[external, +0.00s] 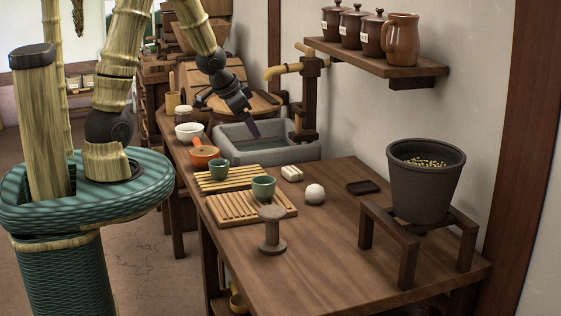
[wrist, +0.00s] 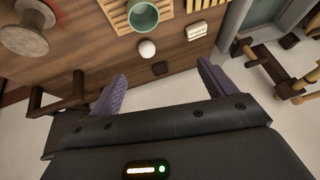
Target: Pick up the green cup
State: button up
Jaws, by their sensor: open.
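My gripper (external: 253,129) is over the grey stone basin, behind and apart from both cups. Its purple fingers are spread with nothing between them in the wrist view (wrist: 162,84).
A white ball (external: 315,194), a pale block (external: 292,173) and a spool-shaped stand (external: 271,230) are near the racks. An orange pan (external: 204,157) and white bowl (external: 189,132) stand left of the basin (external: 273,151). A dark pot (external: 424,190) stands right. The bench's front middle is clear.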

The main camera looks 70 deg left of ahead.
jog(key=a+f+t+b, duration=0.2)
jog(key=a+f+b, duration=0.2)
jog(key=a+f, duration=0.5)
jog(key=t+b, duration=0.3)
jog(key=b, duration=0.1)
send_over(217, 171)
jog(key=shift+h, duration=0.3)
jog(key=f, duration=0.4)
jog(key=shift+w+a+f, duration=0.1)
jog(key=shift+a+f, duration=0.05)
jog(key=shift+a, duration=0.25)
jog(key=s+a+f+t+b, duration=0.1)
jog(key=s, duration=0.1)
jog(key=s+a+f+t+b, duration=0.1)
jog(key=s+f+b, duration=0.1)
jog(key=s, duration=0.1)
jog(key=s+a+f+t+h+b, duration=0.1)
jog(key=s, duration=0.2)
jog(key=shift+a+f, duration=0.15)
jog(key=shift+f, duration=0.15)
jog(key=s+f+t+h+b, duration=0.1)
jog(key=s+t+b, duration=0.2)
jog(key=s, duration=0.6)
jog(key=shift+d+f+t, duration=0.2)
jog(key=shift+f+t, duration=0.05)
jog(key=shift+t, duration=0.35)
